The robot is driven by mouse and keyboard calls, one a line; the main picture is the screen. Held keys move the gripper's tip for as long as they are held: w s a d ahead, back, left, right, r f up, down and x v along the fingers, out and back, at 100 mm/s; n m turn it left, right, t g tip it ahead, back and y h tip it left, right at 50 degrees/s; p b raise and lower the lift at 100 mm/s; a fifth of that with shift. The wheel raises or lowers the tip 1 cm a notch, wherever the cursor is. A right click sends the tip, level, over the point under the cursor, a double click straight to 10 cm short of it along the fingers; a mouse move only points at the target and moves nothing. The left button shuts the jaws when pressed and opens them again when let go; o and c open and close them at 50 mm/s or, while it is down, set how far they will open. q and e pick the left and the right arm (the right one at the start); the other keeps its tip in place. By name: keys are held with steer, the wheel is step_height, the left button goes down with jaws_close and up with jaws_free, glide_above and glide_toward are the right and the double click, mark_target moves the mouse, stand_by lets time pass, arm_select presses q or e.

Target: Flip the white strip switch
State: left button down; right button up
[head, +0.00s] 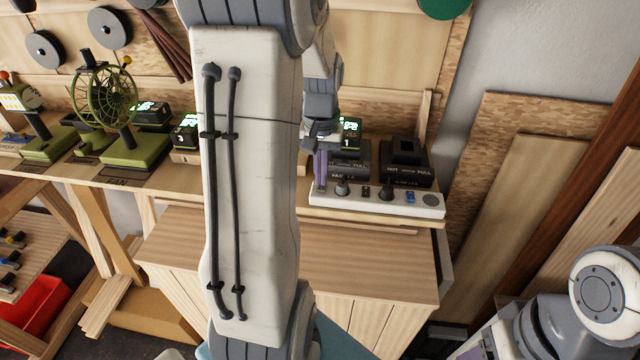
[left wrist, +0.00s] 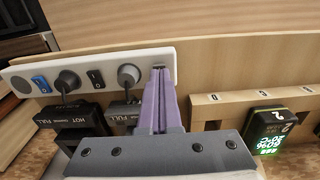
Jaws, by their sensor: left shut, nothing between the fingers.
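The white power strip (head: 376,199) lies along the front edge of the bench at the right, with black plugs, dark rocker switches and a blue rocker switch (head: 410,197). In the left wrist view the strip (left wrist: 120,60) runs across the upper left, with the blue switch (left wrist: 41,84) near its far left end and a black switch (left wrist: 95,78) between the two plugs. My left gripper (head: 320,186) is shut and empty, its purple fingers over the strip's left end. In the left wrist view its fingertips (left wrist: 159,70) overlap the strip's right end; contact is unclear.
Two black charger blocks, one marked HOT (head: 405,165), stand behind the strip. A slotted wooden rack with a lit battery (left wrist: 272,130) is beside the gripper. A green fan (head: 103,95) stands at the left. My left arm hides the bench's middle.

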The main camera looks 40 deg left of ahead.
mark_target(322, 189)
arm_select(q)
steer(key=shift+f+b, duration=0.65)
steer(key=shift+f, duration=0.3)
stand_by(0.5)
steer(key=shift+r, duration=0.2)
step_height(322, 189, up, 7)
steer(key=p, duration=0.6)
steer(key=shift+p, duration=0.4)
steer(key=shift+f, duration=0.15)
steer(key=shift+w, duration=0.1)
